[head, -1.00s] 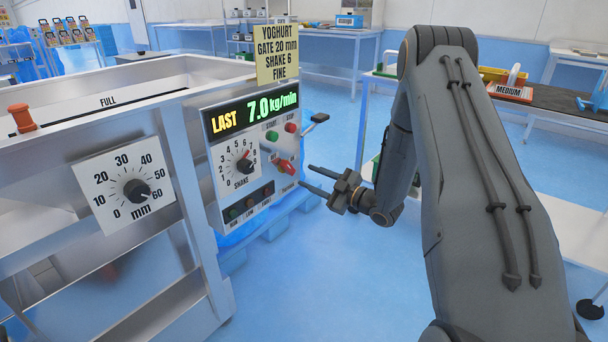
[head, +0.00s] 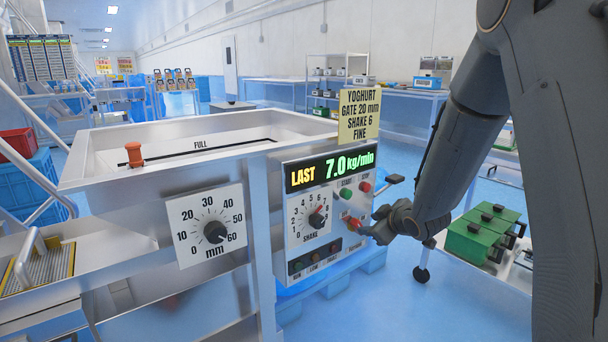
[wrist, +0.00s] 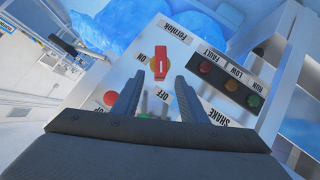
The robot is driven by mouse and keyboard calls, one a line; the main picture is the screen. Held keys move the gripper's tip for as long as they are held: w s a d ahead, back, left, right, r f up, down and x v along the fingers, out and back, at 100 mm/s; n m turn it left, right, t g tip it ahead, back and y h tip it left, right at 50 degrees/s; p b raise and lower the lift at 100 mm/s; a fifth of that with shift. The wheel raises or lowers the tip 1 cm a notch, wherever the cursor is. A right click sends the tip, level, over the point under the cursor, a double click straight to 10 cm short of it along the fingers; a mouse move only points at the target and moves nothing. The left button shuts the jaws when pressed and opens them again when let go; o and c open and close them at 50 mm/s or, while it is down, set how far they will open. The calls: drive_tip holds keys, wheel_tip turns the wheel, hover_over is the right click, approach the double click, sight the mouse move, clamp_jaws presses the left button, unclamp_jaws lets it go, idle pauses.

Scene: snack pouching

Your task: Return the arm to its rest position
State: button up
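My gripper (head: 368,232) is in front of the lower right of the control panel (head: 296,253) in the head view, close to the red rotary switch (head: 352,222). In the wrist view its two dark fingers (wrist: 158,98) stand apart with nothing held between them. The red switch on its yellow base (wrist: 160,64) lies beyond the fingertips, by the ON mark. I see no clear contact with the panel. My arm comes down from the upper right of the head view.
The steel hopper (head: 100,178) with a gate dial (head: 215,232) stands left of the panel. The display reads 7.0 kg/min. A black-tipped lever (head: 394,179) juts from the panel's right side. Green boxes (head: 478,236) sit on a table at right. Blue floor lies between.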

drive_tip(key=s+a+r+m+g+h, duration=0.1)
drive_tip(key=s+a+r+m+g, duration=0.2)
drive_tip(key=s, duration=1.1)
drive_tip(key=s+a+r+m+g+h+p, duration=0.15)
drive_tip(key=s+a+g, duration=0.25)
drive_tip(key=s, duration=1)
drive_tip(key=s+a+r+m+g, duration=0.2)
drive_tip(key=s+a+r+g, duration=0.15)
drive_tip(key=s, duration=1.05)
drive_tip(key=d+r+m+p, duration=0.3)
drive_tip(key=d+r+p, duration=0.6)
drive_tip(key=p, duration=0.7)
drive_tip(key=shift+d+p, duration=0.3)
drive_tip(key=shift+p, duration=0.05)
drive_tip(key=shift+g+h, duration=0.25)
